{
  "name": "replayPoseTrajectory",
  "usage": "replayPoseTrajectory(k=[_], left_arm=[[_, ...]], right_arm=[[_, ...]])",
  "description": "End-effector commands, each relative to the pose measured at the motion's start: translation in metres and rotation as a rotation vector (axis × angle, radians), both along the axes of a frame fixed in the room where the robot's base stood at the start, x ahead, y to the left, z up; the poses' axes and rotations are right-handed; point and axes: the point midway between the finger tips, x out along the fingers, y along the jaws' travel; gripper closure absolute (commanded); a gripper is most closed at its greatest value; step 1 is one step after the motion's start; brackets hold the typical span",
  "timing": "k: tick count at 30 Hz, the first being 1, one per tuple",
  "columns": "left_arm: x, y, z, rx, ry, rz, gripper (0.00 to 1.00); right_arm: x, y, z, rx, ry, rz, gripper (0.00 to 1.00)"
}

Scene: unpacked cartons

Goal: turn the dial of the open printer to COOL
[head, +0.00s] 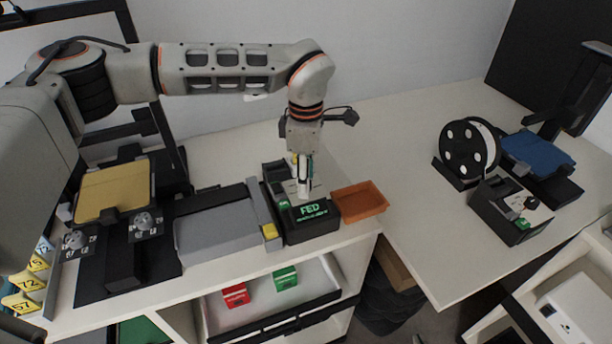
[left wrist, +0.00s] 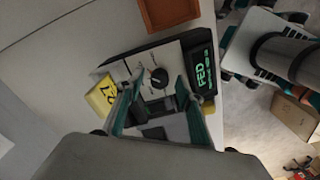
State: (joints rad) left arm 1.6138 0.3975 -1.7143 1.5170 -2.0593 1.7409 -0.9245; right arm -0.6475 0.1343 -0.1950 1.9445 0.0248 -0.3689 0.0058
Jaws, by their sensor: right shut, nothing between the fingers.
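My left gripper (head: 304,192) points down over a dark control box with a lit green FED screen (head: 312,211). In the left wrist view its two fingers (left wrist: 160,105) stand apart, with nothing held, above the box's light panel. The box's round black dial (left wrist: 159,78) lies just beyond the fingertips; its lettering is too small to read. In the head view the gripper hides this dial. A printer with a gold plate (head: 112,190) stands at the left, with silvery knobs (head: 145,221) in front. Another printer has a blue plate (head: 535,152) at the right. My right gripper is not visible.
An orange tray (head: 359,202) sits right beside the FED box. A yellow tag (left wrist: 102,97) is at its other side in the wrist view. A filament spool (head: 468,150) and a second control box (head: 512,207) stand at the right. The table between is clear.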

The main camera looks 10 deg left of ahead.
Motion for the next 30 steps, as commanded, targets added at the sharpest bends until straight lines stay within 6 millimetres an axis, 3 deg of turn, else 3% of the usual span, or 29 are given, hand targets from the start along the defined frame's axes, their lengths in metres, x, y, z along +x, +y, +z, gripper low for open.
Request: replayPoseTrajectory(k=[8, 12, 13, 23, 30], left_arm=[[0.000, 0.000, -0.002, -0.001, -0.001, 0.000, 0.63], [0.000, 0.000, -0.002, -0.001, -0.001, 0.000, 0.97], [0.000, 0.000, -0.002, -0.001, -0.001, 0.000, 1.00], [0.000, 0.000, -0.002, -0.001, -0.001, 0.024, 1.00], [0.000, 0.000, -0.003, -0.001, -0.001, 0.139, 1.00]], right_arm=[[0.001, -0.001, 0.000, 0.000, 0.000, -0.002, 1.00], [-0.001, 0.001, 0.000, 0.001, 0.001, 0.000, 1.00], [-0.001, 0.001, 0.000, 0.002, 0.002, 0.001, 1.00], [-0.002, 0.004, -0.003, 0.005, 0.004, 0.004, 1.00], [-0.001, 0.011, -0.005, 0.016, -0.005, 0.012, 1.00]])
